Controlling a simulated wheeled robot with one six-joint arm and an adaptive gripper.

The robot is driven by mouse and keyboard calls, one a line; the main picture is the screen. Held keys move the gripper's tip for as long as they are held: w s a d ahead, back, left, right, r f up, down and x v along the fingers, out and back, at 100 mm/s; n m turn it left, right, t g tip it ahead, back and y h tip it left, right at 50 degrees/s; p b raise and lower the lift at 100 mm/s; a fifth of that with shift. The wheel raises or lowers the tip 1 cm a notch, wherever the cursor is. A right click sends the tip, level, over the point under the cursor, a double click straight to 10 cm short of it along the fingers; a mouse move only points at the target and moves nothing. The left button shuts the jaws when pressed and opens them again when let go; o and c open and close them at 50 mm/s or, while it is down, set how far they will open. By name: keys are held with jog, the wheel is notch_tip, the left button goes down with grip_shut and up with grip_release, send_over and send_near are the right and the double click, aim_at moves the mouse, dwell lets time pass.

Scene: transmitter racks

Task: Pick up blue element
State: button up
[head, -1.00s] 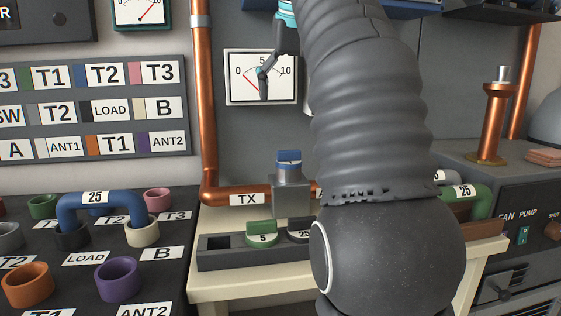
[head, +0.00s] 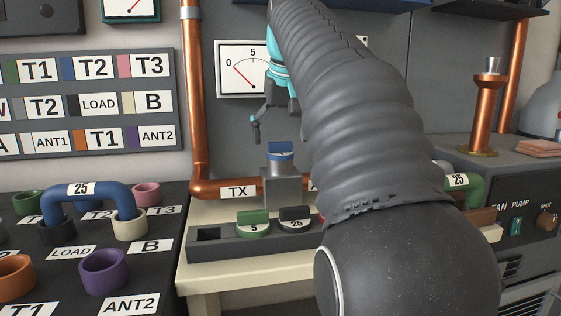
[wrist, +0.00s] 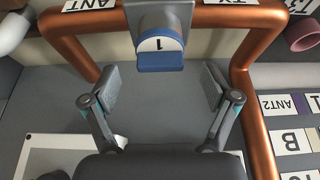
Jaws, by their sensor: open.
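The blue element (head: 281,150), marked 1, sits in the top of a grey block (head: 279,184) on the copper line labelled TX. The wrist view shows the blue element (wrist: 160,54) just beyond the fingertips, centred between them. My gripper (head: 270,118) is above the element in the head view, partly hidden behind my arm. In the wrist view my gripper (wrist: 157,88) is open and empty, with one pad on each side and clear of the element.
A grey rack (head: 210,251) below holds a green element (head: 252,224) marked 5 and a black element (head: 296,219) marked 25, beside an empty slot. Copper pipe (head: 194,100) rises left of the block. A blue U-link (head: 95,190) joins sockets on the left panel. A meter (head: 237,78) hangs behind.

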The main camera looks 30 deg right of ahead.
jog(key=shift+x, duration=1.15)
jog(key=c, duration=1.4)
jog(key=shift+r, duration=0.1)
notch_tip(320, 180, up, 4)
jog(key=shift+p, duration=0.85)
jog(key=s+d+r, duration=0.1)
jog(key=s+r, duration=0.1)
jog(key=s, duration=0.1)
jog(key=s+d+r, duration=0.1)
jog(key=s+r, duration=0.1)
jog(key=s, duration=0.2)
jog(key=s+d+r+p, duration=0.1)
jog(key=s+r, duration=0.1)
jog(key=s, duration=0.2)
jog(key=shift+s+d+r, duration=0.15)
jog(key=shift+r, duration=0.25)
